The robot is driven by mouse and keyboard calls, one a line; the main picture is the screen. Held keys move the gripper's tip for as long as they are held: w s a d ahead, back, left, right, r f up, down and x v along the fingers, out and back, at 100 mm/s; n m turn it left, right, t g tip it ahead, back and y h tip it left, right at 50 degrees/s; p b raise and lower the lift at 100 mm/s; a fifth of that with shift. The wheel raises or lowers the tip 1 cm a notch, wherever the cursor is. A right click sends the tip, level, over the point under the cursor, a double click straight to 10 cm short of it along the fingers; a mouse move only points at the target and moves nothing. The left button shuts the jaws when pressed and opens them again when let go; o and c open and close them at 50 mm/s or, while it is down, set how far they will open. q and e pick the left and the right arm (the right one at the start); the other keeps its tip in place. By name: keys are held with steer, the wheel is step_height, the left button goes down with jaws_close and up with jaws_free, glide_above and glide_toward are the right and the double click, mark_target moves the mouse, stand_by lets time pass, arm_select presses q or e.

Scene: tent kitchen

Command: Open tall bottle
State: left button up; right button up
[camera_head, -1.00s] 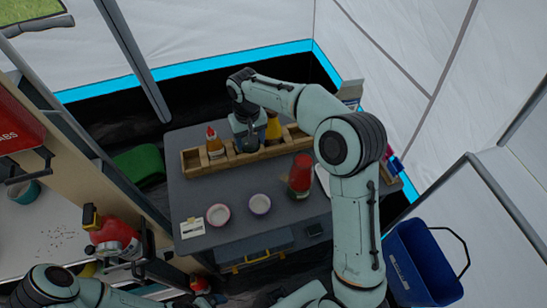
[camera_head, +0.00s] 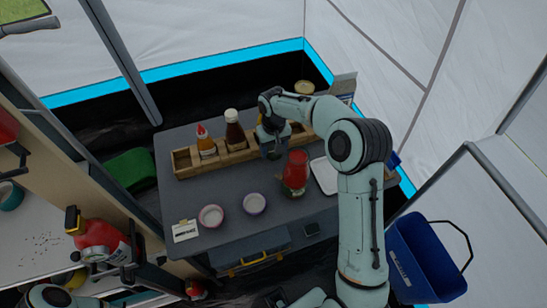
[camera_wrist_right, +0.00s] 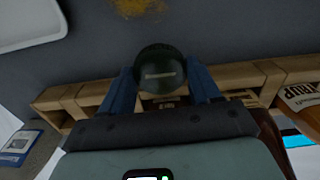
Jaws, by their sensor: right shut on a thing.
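The rack is a long wooden box (camera_head: 184,165) on the grey table. In it stand a dark brown tall bottle (camera_head: 235,130) with a white cap and an orange bottle (camera_head: 205,142) with a red top, both upright and apart from my gripper. My right gripper (camera_head: 274,153) is at the rack, just right of the brown bottle. In the right wrist view its blue fingers (camera_wrist_right: 160,88) are shut on a dark green round top (camera_wrist_right: 160,72). What lies under that top is hidden. My left gripper is not in view.
A red jar (camera_head: 296,168) stands close in front of my right gripper. Two small bowls (camera_head: 211,216) (camera_head: 254,204) and a white card (camera_head: 185,231) lie nearer the table's front. A white tray (camera_head: 324,176) is to the right, a blue bin (camera_head: 425,262) beyond the table.

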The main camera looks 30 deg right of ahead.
mark_target(273, 162)
steer(key=shift+f, duration=2.55)
steer(key=shift+f, duration=0.2)
steer(key=o, duration=1.2)
steer(key=shift+c, duration=0.2)
steer(key=shift+r, duration=0.1)
step_height(273, 162, up, 12)
steer(key=shift+r+p, duration=0.1)
steer(key=shift+p, duration=0.2)
